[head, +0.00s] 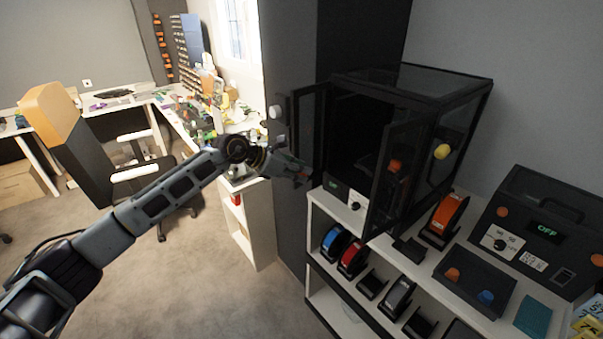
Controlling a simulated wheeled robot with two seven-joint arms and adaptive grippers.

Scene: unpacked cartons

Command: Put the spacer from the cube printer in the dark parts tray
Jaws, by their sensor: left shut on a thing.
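The cube printer (345,120) is a black-framed box with clear panels on the white shelf unit, with its front doors swung open. An orange piece (396,165) and a yellow round piece (442,151) show at its right side. My left gripper (301,173) is just in front of the printer's left door, shut on a small reddish piece at its fingertips. The piece is mostly hidden, so I cannot tell its shape or whether it is the spacer. The dark parts tray (480,267) lies on the shelf top at right, with an orange and a blue piece in it. My right gripper is out of view.
The open right door (390,190) juts out over the shelf front. An orange spool holder (445,215) stands between printer and tray. A dark control box (545,225) reading OFF stands behind the tray.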

